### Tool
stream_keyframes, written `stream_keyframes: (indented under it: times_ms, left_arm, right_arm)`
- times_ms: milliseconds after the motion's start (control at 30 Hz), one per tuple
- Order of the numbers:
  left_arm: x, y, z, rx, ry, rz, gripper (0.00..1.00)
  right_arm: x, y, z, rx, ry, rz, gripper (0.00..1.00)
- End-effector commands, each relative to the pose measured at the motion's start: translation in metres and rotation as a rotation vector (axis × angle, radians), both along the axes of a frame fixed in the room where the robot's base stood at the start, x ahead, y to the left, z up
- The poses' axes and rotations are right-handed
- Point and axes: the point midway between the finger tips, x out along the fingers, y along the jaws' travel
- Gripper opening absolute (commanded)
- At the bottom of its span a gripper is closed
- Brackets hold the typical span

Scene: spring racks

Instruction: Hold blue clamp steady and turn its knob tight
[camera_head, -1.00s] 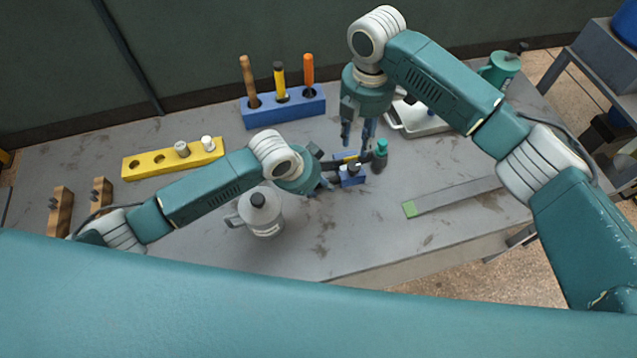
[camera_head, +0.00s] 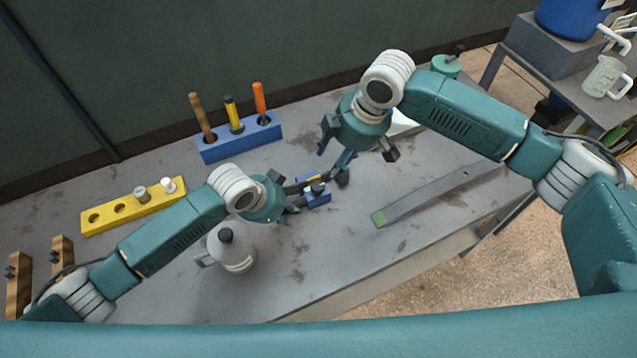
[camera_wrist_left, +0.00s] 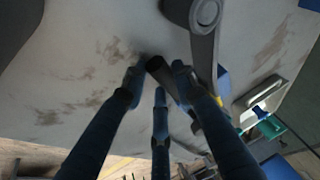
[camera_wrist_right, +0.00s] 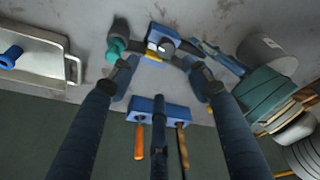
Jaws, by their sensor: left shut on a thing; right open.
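The blue clamp (camera_head: 317,196) lies on the grey workbench, with a blue body, a yellow part and dark bars. In the right wrist view the clamp (camera_wrist_right: 160,40) has a green knob (camera_wrist_right: 116,47) at its left end. My left gripper (camera_head: 290,197) is shut on the clamp's dark bar; that bar (camera_wrist_left: 166,74) shows between its fingertips in the left wrist view. My right gripper (camera_head: 352,156) is open above the knob end of the clamp, its fingers spread and empty.
A blue block (camera_head: 240,143) with several upright tools stands behind. A yellow holed block (camera_head: 131,208) lies at left. A grey canister (camera_head: 230,250) stands close under my left arm. A flat grey bar with a green end (camera_head: 440,193) lies at right; bench around it is clear.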

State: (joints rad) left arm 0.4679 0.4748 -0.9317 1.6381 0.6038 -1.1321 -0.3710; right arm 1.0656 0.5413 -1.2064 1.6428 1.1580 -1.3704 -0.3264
Motion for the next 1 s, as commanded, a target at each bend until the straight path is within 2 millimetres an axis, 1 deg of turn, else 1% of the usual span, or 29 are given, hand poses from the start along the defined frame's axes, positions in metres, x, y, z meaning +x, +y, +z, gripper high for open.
stream_keyframes:
  times_ms: [33, 200, 267, 367, 467, 600, 800, 900, 1000]
  left_arm:
    - [0.000, 0.000, 0.000, -0.001, -0.001, 0.000, 0.00]
    - [0.000, 0.000, 0.001, 0.000, -0.002, -0.001, 0.00]
    - [0.000, 0.000, 0.001, 0.000, -0.002, -0.001, 0.00]
    - [0.000, 0.000, 0.001, 0.000, -0.002, -0.001, 0.00]
    - [0.000, 0.000, 0.001, 0.000, -0.002, -0.001, 0.00]
    - [0.000, 0.000, 0.001, 0.000, -0.002, -0.001, 0.00]
    - [0.001, 0.000, 0.001, 0.000, -0.002, -0.001, 0.00]
    - [0.001, 0.000, 0.001, 0.000, -0.002, 0.000, 0.00]
    - [0.001, 0.000, 0.001, 0.000, -0.002, 0.001, 0.00]
  right_arm:
    - [-0.005, -0.005, 0.001, 0.028, 0.008, -0.058, 0.48]
    - [-0.015, -0.008, 0.005, 0.105, 0.038, -0.196, 0.48]
    - [-0.016, -0.007, 0.004, 0.117, 0.045, -0.217, 0.48]
    - [-0.016, -0.004, -0.003, 0.124, 0.049, -0.230, 0.48]
    - [-0.013, 0.001, -0.017, 0.124, 0.052, -0.230, 0.48]
    - [-0.008, 0.011, -0.044, 0.122, 0.052, -0.229, 0.48]
    - [-0.001, 0.023, -0.079, 0.121, 0.049, -0.228, 0.48]
    - [0.002, 0.028, -0.092, 0.122, 0.049, -0.229, 0.48]
    - [0.004, 0.031, -0.100, 0.122, 0.049, -0.228, 0.48]
